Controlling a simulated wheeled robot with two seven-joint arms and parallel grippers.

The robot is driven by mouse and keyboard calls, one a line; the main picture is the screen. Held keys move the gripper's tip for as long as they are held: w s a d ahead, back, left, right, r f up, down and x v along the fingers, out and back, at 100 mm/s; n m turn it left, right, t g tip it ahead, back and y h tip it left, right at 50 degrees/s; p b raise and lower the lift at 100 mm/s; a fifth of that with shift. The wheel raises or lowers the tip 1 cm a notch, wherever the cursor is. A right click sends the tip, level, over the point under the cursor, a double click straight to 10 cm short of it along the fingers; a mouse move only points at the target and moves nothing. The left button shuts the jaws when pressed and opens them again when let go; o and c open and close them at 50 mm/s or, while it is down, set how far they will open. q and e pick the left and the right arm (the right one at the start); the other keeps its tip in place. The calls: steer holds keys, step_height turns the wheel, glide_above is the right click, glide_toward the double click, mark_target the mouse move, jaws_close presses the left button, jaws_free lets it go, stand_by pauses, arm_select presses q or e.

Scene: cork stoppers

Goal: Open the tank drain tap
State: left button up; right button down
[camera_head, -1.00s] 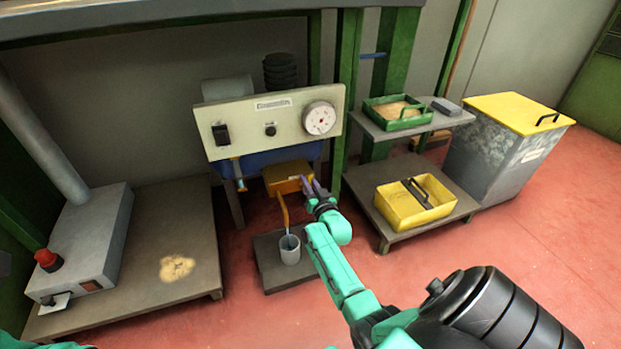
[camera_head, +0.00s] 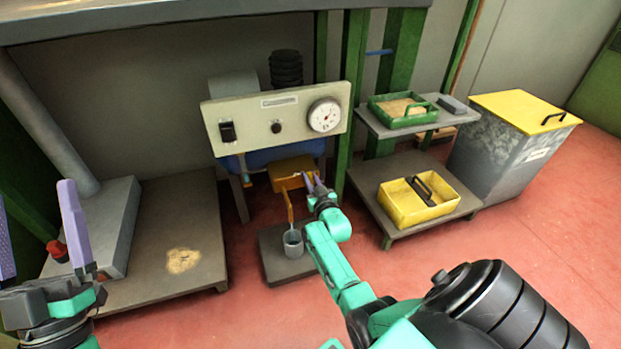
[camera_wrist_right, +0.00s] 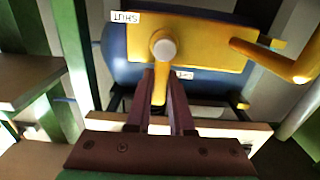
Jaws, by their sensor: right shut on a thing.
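The drain tap is a yellow block (camera_head: 292,171) under the blue tank (camera_head: 262,158), with a bent yellow spout (camera_head: 290,207) pointing down. In the right wrist view the tap's yellow lever (camera_wrist_right: 159,88) hangs from a round grey pivot (camera_wrist_right: 165,49). My right gripper (camera_head: 313,183) is shut on the lever, with its purple fingers on either side of it. A label reading SHUT upside down (camera_wrist_right: 126,17) is at the block's upper left; a second small label (camera_wrist_right: 184,74) is too small to read. My left gripper (camera_head: 38,200) is open and empty at the left.
A grey cup (camera_head: 293,242) stands below the spout on a low platform (camera_head: 272,262). A panel (camera_head: 225,112) with a dial is above the tap. A yellow tray (camera_head: 395,207) is on the right shelf. A grey machine (camera_head: 117,220) stands left. Red floor in front is free.

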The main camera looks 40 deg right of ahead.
steer(key=shift+f, duration=0.1)
steer(key=c, duration=0.8)
jaws_free()
